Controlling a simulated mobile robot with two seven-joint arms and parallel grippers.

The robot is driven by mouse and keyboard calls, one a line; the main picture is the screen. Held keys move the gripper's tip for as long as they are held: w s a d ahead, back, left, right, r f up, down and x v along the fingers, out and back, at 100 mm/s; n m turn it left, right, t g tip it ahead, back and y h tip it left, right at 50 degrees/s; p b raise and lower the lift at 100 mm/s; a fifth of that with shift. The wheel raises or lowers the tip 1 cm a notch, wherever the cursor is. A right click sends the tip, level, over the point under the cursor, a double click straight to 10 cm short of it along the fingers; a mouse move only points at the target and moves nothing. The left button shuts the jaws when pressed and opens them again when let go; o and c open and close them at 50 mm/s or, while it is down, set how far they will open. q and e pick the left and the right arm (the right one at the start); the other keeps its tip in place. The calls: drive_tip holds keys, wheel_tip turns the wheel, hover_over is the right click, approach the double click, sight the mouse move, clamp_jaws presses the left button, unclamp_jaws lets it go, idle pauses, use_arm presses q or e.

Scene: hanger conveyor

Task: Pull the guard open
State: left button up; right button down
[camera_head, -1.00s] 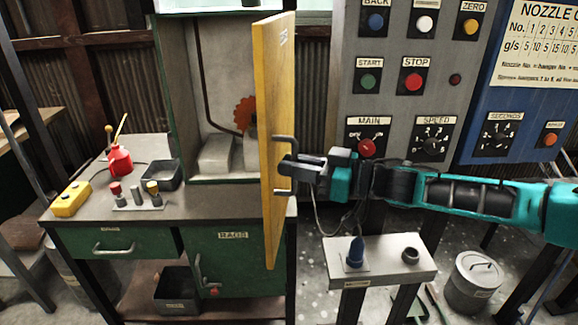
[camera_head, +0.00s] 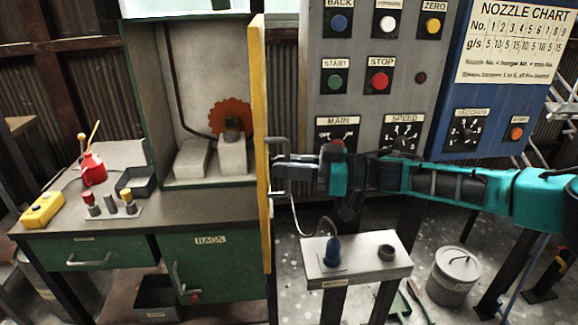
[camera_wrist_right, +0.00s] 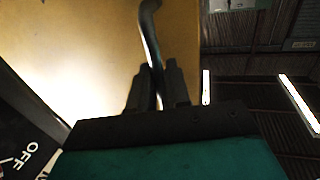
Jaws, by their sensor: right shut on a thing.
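The yellow guard (camera_head: 261,110) is a tall hinged panel, seen nearly edge-on in the head view, standing open at the right side of the green cabinet (camera_head: 140,110). My right gripper (camera_head: 279,160) is shut on the guard's grey bar handle (camera_head: 287,145). In the right wrist view the handle (camera_wrist_right: 150,35) runs between the two fingers (camera_wrist_right: 156,85), with the yellow guard face (camera_wrist_right: 80,45) behind it. The cabinet's inside shows a red toothed wheel (camera_head: 230,115) and pale blocks. My left gripper is not in view.
The control panel (camera_head: 360,105) with buttons and dials stands close behind my right arm. A small stand (camera_head: 355,258) with a blue plug is below the arm. The bench (camera_head: 130,220) at left holds a red oil can (camera_head: 92,168) and a yellow box (camera_head: 42,210).

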drive_tip(key=c, duration=1.4)
unclamp_jaws()
drive_tip(key=shift+w+r, duration=0.2)
drive_tip(key=shift+o, duration=0.5)
drive_tip(key=shift+f, duration=0.1)
drive_tip(key=shift+s, duration=0.1)
drive_tip(key=s+d, duration=0.1)
drive_tip(key=d, duration=1.1)
drive_tip(key=shift+d+b, duration=0.3)
drive_tip(key=shift+d, duration=0.1)
